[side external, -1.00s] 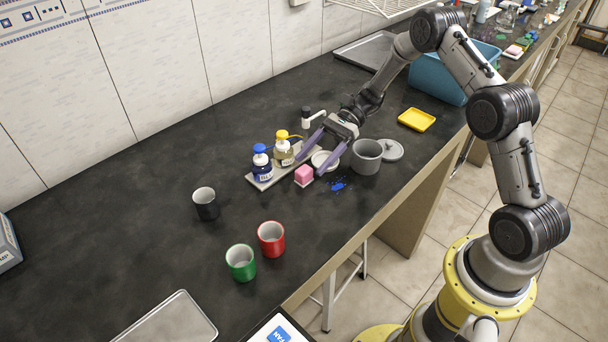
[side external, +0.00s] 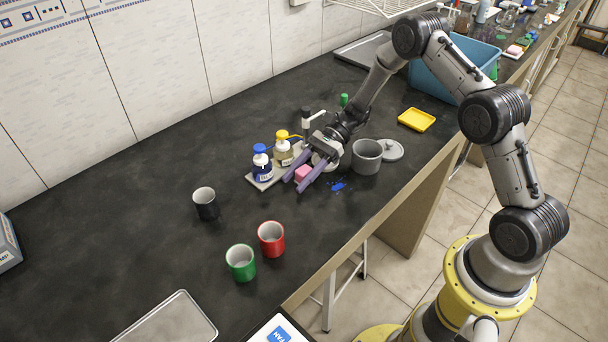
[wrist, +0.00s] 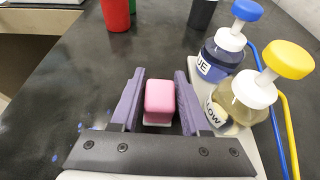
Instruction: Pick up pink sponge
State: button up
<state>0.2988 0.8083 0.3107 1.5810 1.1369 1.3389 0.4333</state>
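The pink sponge (wrist: 159,100) is a small rounded block on a thin white base. In the wrist view it stands between the two purple fingers of my gripper (wrist: 159,100), with a narrow dark gap on each side. My gripper is open around the sponge. In the side view the gripper (side external: 295,184) is low over the bench, and the sponge (side external: 303,173) shows partly between the fingers, its lower part hidden by the near finger.
Blue-capped (side external: 262,163) and yellow-capped (side external: 283,149) bottles stand on a tray close left of the gripper. Black (side external: 206,204), red (side external: 271,239) and green (side external: 240,262) mugs stand farther left.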

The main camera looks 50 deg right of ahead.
aim_at(300, 174)
grip_shut()
jog(key=shift+r, duration=0.6)
jog(key=r, duration=0.2)
jog(key=shift+s+r, duration=0.2)
jog(key=shift+r, duration=0.1)
jog(key=s+d+r, duration=0.2)
jog(key=s+r, duration=1.1)
jog(key=r, duration=0.1)
jog(key=shift+s, duration=0.2)
jog(key=shift+d, duration=0.1)
